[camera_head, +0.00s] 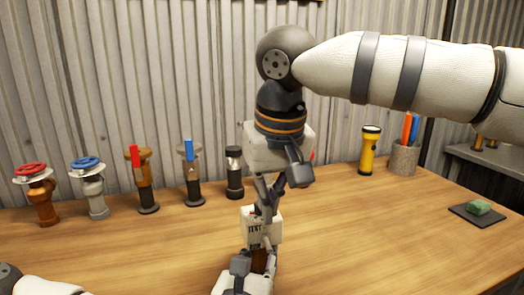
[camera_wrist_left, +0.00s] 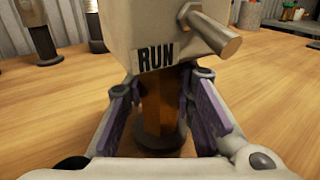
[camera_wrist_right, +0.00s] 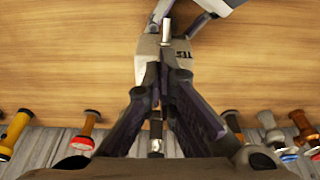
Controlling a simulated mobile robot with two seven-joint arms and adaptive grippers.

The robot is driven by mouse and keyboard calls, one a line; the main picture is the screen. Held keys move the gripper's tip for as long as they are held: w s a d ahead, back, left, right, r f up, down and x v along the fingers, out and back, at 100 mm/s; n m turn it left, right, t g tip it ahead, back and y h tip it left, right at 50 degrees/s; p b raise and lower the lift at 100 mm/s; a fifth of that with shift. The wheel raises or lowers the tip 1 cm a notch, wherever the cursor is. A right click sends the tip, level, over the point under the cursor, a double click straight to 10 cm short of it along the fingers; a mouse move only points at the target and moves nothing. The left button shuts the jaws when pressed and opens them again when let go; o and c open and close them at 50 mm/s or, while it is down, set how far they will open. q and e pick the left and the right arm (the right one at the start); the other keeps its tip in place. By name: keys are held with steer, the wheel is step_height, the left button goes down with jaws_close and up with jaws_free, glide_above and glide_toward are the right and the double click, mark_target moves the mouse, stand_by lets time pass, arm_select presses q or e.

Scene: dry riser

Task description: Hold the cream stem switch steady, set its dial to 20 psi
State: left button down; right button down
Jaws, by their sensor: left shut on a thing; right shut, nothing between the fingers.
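The cream stem switch (camera_head: 263,226) stands upright near the middle of the bench, a boxy cream head on a brown stem (camera_wrist_left: 160,110). Its face reads TEST in the head view and RUN in the left wrist view. A metal rod (camera_wrist_left: 212,32) sticks out of the head. My left gripper (camera_wrist_left: 162,92) is shut on the brown stem below the head, purple pads on either side. My right gripper (camera_head: 267,208) is shut and empty, pointing down at the top of the head; its fingertips (camera_wrist_right: 165,62) overlap the head, contact unclear. I cannot read a psi scale.
Behind, left, stand a red-wheel valve (camera_head: 42,203), a blue-wheel valve (camera_head: 95,200), a red-lever valve (camera_head: 145,185), a blue-lever valve (camera_head: 190,180) and a dark fitting (camera_head: 235,180). Front right is clear.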

arm_select(q)
steer(key=shift+s+d, duration=0.1)
arm_select(e)
steer(key=shift+s+a+f, duration=0.1)
steer(key=shift+a+f, duration=0.2)
steer(key=shift+f, duration=0.1)
steer(key=shift+s, duration=0.15)
steer(key=shift+s, duration=0.15)
steer(key=shift+r, duration=0.3)
arm_select(q)
steer(key=shift+f, duration=0.1)
arm_select(e)
step_height(320, 180, up, 6)
steer(key=shift+f, duration=0.1)
arm_select(q)
steer(key=c, duration=1.3)
jaws_free()
